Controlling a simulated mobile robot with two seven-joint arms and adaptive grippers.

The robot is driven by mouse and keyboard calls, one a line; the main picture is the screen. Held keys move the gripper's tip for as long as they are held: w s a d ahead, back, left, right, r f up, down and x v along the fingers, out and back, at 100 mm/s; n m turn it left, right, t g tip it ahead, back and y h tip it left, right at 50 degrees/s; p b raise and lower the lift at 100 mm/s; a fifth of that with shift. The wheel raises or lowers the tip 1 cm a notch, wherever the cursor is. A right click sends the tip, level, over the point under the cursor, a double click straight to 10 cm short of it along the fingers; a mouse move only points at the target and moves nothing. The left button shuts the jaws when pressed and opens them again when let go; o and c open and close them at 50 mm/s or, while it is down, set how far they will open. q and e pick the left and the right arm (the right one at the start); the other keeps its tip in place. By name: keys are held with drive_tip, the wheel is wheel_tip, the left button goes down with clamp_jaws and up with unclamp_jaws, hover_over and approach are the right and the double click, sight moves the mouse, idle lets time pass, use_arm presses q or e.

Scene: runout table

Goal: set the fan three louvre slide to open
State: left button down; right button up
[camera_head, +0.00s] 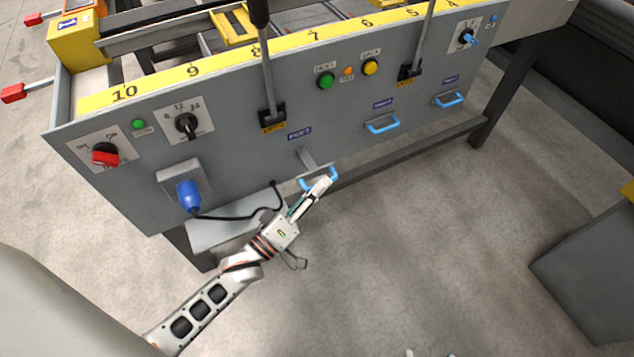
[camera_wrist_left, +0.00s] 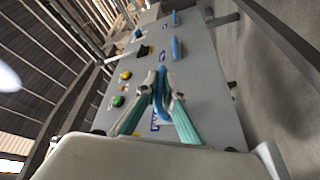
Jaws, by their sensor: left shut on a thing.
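The fan three louvre slide has a blue handle (camera_head: 318,178) below its label plate on the grey panel. A grey strip (camera_head: 307,158) shows between the panel face and this handle, which stands out from the panel. My left gripper (camera_head: 322,184) is shut on the handle. In the left wrist view the blue handle (camera_wrist_left: 161,95) lies between the two fingers of the left gripper (camera_wrist_left: 163,88). The fingers hide part of it. Small pale tips at the bottom edge of the head view may belong to my right gripper; its state cannot be made out.
Two more blue handles, one in the middle (camera_head: 382,125) and one at the right (camera_head: 448,100), sit close to the panel. A blue plug (camera_head: 188,196) with a black cable is left of my gripper. Floor in front is clear.

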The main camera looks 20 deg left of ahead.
use_arm(q)
drive_tip(key=c, duration=2.4)
unclamp_jaws()
drive_tip(key=shift+a, duration=0.1)
drive_tip(key=shift+c, duration=0.2)
drive_tip(key=v, duration=1.2)
